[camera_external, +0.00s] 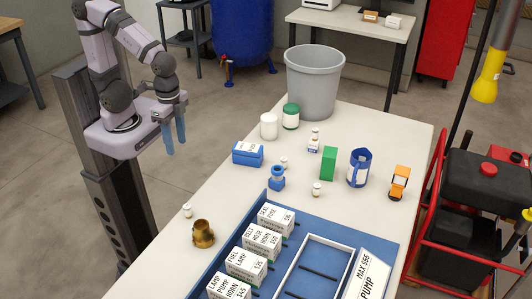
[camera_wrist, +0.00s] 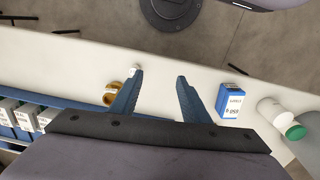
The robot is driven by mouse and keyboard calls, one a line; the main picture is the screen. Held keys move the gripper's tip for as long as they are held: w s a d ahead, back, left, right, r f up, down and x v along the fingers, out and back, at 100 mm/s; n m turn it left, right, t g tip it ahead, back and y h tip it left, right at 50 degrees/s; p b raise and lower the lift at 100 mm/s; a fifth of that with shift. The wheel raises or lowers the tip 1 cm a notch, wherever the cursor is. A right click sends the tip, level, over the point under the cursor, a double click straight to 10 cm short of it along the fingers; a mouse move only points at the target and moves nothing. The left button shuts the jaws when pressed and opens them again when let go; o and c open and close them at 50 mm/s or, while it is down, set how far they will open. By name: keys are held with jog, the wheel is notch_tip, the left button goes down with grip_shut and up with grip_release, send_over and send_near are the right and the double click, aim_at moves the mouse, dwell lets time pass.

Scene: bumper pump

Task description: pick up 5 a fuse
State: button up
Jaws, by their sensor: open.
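My gripper (camera_external: 175,143) is open and empty, held above and beside the table's left edge. In the wrist view its two blue fingers (camera_wrist: 160,76) are spread apart with nothing between them. I cannot tell which item is the fuse. A white box printed "SEAL FUSE" (camera_external: 276,219) stands at the back of a row in the blue tray (camera_external: 267,194). Small white-topped pieces stand on the table, one near the left edge (camera_external: 187,210), one near the middle (camera_external: 317,189) and one behind a blue valve-like part (camera_external: 284,162).
A blue labelled box (camera_external: 247,154), a brass cup (camera_external: 203,235), a green block (camera_external: 328,163), a blue cylinder (camera_external: 359,168) and an orange-and-white item (camera_external: 398,183) stand on the table. White and green-topped jars (camera_external: 290,117) and a grey bin (camera_external: 314,82) are farther back.

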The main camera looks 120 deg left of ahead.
jog(key=w+a+f+n+t+h+b, duration=0.1)
jog(key=w+a+n+t+h+b, duration=0.15)
jog(key=w+n+b, duration=0.55)
jog(key=w+a+f+n+t+h+b, duration=0.1)
jog(key=w+a+f+n+h+b, duration=0.15)
jog(key=w+n, duration=0.7)
jog(key=w+a+r+n+t+h+b, duration=0.1)
jog(key=w+a+n+t+b, duration=0.3)
jog(key=w+a+n, duration=0.5)
jog(key=w+a+r+n+t+h+b, duration=0.15)
jog(key=w+a+t+b, duration=0.35)
jog(key=a, duration=0.8)
jog(key=p, duration=0.1)
send_near(316, 191)
jog(key=shift+g, duration=0.45)
jog(key=shift+w+d+f+p, duration=0.2)
jog(key=shift+w+d, duration=0.2)
jog(key=shift+w, duration=0.55)
jog(key=shift+w+d+f+p, duration=0.15)
jog(key=shift+w+d, duration=0.25)
jog(key=shift+w, duration=0.55)
jog(key=shift+w+d+f+p, duration=0.1)
jog(key=shift+w+d+f, duration=0.2)
jog(key=shift+w, duration=0.7)
jog(key=shift+r, duration=0.1)
grip_shut()
